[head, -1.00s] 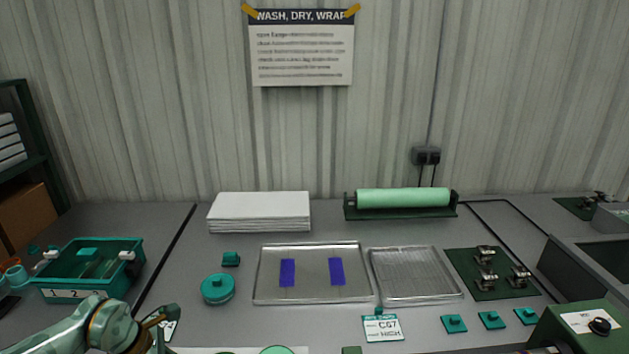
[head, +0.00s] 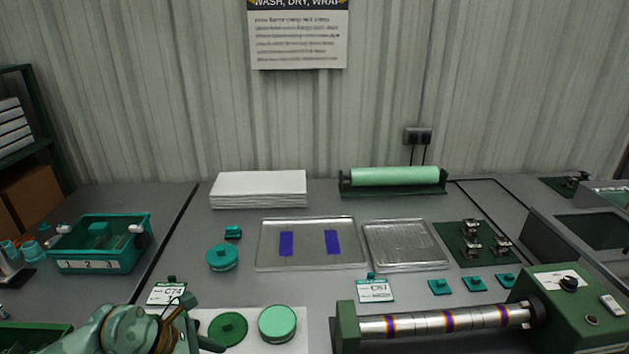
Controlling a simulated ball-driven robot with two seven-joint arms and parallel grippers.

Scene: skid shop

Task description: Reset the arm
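My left arm comes in at the bottom left of the head view, and its gripper (head: 194,326) is over the near edge of the bench, beside the white mat with green discs. The gripper is seen from behind and partly cut off by the bottom edge. Its fingers are dark and small here, so I cannot tell if they are apart, and no held thing shows. My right arm and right gripper are not in view.
A white mat (head: 250,345) holds a dark green disc (head: 228,328) and a light green disc (head: 277,323). A roller machine (head: 450,320) fills the near right. Card C74 (head: 167,294) stands close behind the gripper. Trays (head: 262,262) and a teal bin (head: 98,265) lie farther back.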

